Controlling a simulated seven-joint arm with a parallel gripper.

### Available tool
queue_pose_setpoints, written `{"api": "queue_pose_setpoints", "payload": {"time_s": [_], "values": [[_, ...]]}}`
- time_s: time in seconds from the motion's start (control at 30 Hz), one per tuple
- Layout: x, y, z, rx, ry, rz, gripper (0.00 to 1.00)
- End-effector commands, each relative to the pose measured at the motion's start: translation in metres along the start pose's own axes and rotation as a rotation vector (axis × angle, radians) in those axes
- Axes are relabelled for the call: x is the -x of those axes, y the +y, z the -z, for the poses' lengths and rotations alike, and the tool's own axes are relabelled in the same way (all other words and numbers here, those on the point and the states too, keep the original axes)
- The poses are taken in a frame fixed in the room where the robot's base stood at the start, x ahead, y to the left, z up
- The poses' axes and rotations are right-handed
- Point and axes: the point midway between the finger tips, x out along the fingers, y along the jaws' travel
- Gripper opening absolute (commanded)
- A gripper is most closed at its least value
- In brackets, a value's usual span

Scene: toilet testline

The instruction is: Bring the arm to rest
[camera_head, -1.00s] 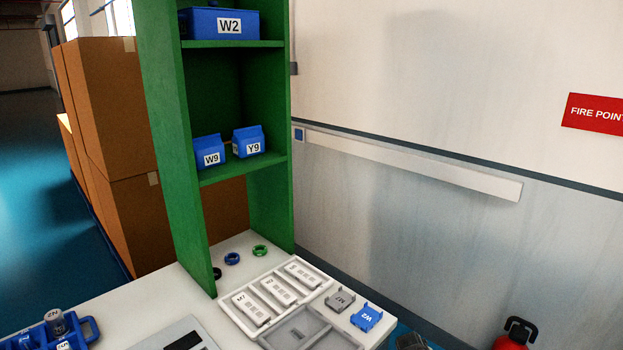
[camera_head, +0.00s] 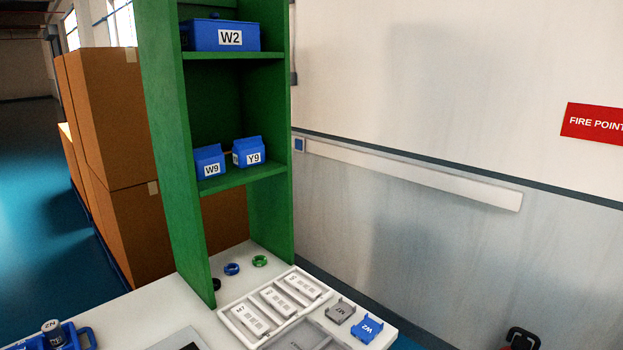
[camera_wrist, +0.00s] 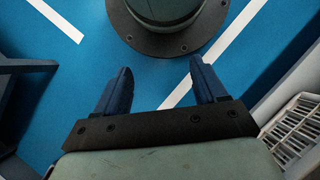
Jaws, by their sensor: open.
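My gripper (camera_wrist: 158,90) shows in the wrist view with its two dark blue fingers apart and nothing between them. It points down over a blue floor (camera_wrist: 75,75) with white lines. A round dark base plate with bolts (camera_wrist: 165,48) is on the floor just beyond the fingertips. My gripper and arm do not show in the head view.
The white worktable (camera_head: 130,312) holds a white tray (camera_head: 228,322) with grey parts, a grey clip (camera_head: 340,312) and a blue clip W2 (camera_head: 366,328). A green shelf (camera_head: 175,150) with blue bins (camera_head: 220,36) stands behind. Cardboard boxes (camera_head: 115,120) are at left.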

Motion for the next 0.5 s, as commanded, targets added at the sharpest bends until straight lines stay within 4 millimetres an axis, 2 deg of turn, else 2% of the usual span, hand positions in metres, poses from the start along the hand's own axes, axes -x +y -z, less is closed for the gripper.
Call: {"api": "queue_pose_setpoints", "payload": {"time_s": [0.03,0.13,0.5], "values": [[-0.006,-0.005,-0.012,-0.017,-0.025,0.010,0.71],[-0.013,-0.012,-0.024,-0.043,-0.054,0.026,0.71],[-0.013,-0.012,-0.024,-0.043,-0.054,0.026,0.71]]}}
